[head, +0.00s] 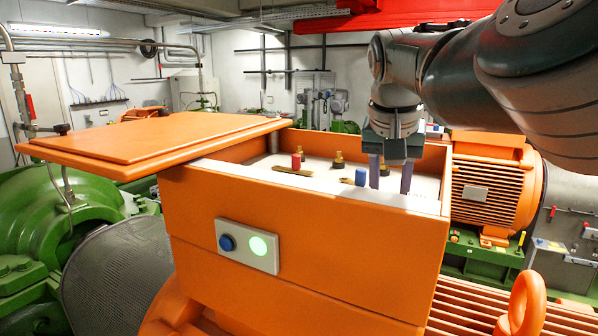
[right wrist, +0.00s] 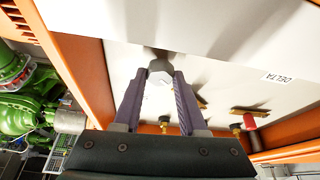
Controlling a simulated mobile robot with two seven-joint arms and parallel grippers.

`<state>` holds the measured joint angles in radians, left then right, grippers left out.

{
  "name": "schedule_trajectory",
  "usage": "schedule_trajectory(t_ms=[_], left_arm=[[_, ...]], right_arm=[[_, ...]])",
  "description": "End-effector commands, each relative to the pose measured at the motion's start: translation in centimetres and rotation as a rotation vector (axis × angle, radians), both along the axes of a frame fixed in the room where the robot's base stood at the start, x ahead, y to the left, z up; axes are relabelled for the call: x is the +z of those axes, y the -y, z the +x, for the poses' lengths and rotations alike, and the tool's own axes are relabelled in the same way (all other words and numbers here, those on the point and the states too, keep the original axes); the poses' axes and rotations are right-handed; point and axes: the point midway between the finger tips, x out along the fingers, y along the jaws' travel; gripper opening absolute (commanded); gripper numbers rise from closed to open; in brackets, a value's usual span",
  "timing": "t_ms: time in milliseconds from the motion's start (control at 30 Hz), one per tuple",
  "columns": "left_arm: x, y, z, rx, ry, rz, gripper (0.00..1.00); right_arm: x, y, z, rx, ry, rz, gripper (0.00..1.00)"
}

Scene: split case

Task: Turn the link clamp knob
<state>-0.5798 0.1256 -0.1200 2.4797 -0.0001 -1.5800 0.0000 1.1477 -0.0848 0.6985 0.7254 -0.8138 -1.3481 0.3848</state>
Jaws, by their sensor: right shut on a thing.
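My right gripper (head: 391,180) reaches down into the open orange terminal box (head: 310,235) at its right side. In the right wrist view the two fingers of the gripper (right wrist: 162,80) close on a grey hexagonal knob (right wrist: 160,68) at their tips. A blue knob (head: 361,177) stands just left of the fingers in the head view. A red knob (head: 296,162) stands further left, and it also shows in the right wrist view (right wrist: 249,121). Dark-topped brass studs (head: 338,161) stand behind. Flat brass links (head: 293,171) lie near the knobs. My left gripper is not in view.
An orange lid (head: 150,140) rests across the left of the box. The front wall carries a plate with a blue button and a lit green lamp (head: 258,246). The box walls stand close around my right gripper. A "DELTA" label (right wrist: 278,77) marks the inside surface.

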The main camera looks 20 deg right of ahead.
Motion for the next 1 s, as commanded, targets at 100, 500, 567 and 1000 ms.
schedule_trajectory(t_ms=[100,500,567,1000], left_arm=[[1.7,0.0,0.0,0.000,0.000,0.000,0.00],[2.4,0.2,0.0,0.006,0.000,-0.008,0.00],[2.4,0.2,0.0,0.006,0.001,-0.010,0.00],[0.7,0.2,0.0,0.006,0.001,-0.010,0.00]], right_arm=[[0.5,0.2,-0.1,0.102,-0.003,-0.002,0.00],[0.1,0.4,-0.2,0.481,-0.002,-0.001,0.00],[0.0,0.4,-0.2,0.539,-0.002,0.000,0.00],[-0.3,0.7,-0.2,0.949,-0.002,0.001,0.00]])
